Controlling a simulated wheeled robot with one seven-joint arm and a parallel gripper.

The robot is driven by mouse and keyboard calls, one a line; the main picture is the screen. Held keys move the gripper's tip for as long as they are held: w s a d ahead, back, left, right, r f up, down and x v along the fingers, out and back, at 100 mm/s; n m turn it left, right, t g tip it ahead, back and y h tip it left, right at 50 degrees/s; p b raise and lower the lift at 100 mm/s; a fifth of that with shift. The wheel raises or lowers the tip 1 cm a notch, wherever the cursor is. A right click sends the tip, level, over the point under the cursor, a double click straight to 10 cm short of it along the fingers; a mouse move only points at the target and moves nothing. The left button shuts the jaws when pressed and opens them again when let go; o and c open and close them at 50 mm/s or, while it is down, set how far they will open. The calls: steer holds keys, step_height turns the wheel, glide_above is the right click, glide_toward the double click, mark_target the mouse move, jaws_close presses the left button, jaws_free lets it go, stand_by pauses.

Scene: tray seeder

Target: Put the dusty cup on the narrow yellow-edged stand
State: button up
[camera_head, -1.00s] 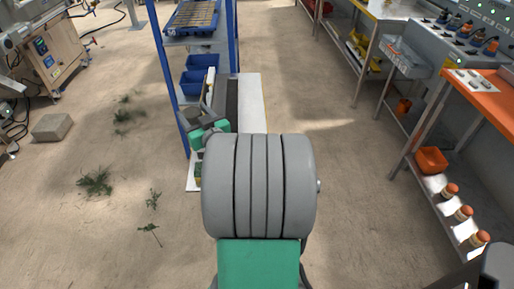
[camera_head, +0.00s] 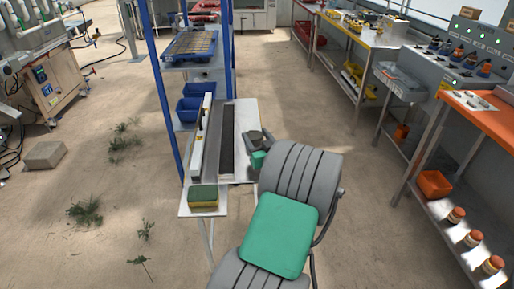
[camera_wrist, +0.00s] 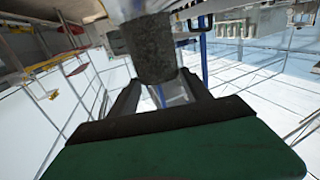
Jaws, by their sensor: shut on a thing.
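My gripper (camera_wrist: 158,95) shows in the wrist view with its two dark fingers closed around a dark grey, speckled cup (camera_wrist: 152,48). The cup's far end runs toward the top of the picture. In the head view my gripper (camera_head: 256,148) is small and partly hidden by my arm, beside the right edge of the white bench; a dark shape there may be the cup. A narrow metal stand with a yellow front edge (camera_head: 349,31) stands in the back right, far from my gripper, with several items on top.
The white bench (camera_head: 247,118) carries a dark belt strip. A green and yellow sponge (camera_head: 203,197) lies on its near end. Blue-posted shelving (camera_head: 192,67) stands behind it on the left. An orange-topped bench (camera_head: 480,110) is on the right. The floor between is clear.

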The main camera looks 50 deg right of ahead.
mark_target(257, 144)
steer(key=shift+d+f+b, duration=0.15)
steer(key=shift+f+b, duration=0.3)
steer(key=shift+f, duration=1.45)
steer(key=o, duration=1.5)
steer(key=shift+r, duration=0.1)
steer(key=shift+r+p, duration=0.2)
steer(key=shift+p, duration=0.15)
steer(key=b+v, duration=0.1)
steer(key=v, duration=1.1)
steer(key=shift+f, duration=0.15)
